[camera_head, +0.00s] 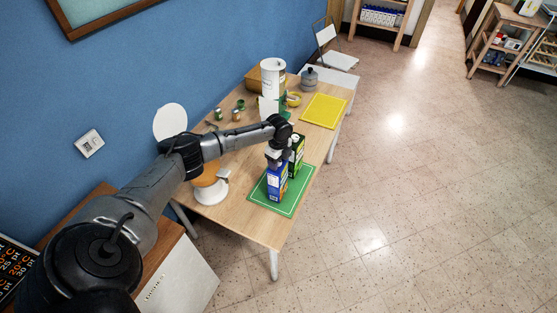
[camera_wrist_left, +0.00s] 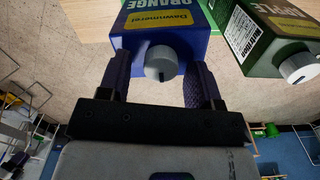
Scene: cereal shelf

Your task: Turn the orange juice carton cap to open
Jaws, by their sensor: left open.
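The blue orange juice carton (camera_head: 277,182) stands upright on a green mat (camera_head: 289,203) on the table. In the left wrist view the carton (camera_wrist_left: 205,42) shows its "ORANGE" label and its round white cap (camera_wrist_left: 161,63). My left gripper (camera_head: 275,159) is above the carton. In the wrist view its two dark fingers (camera_wrist_left: 159,82) are open, one on each side of the cap, with visible gaps between them and the cap. The right gripper is not in view.
A green apple carton (camera_head: 297,157) with a white cap stands close beside the orange one. A white-based appliance (camera_head: 210,188) is to the left. A white roll (camera_head: 272,80), small cans and a yellow mat (camera_head: 324,111) lie farther back.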

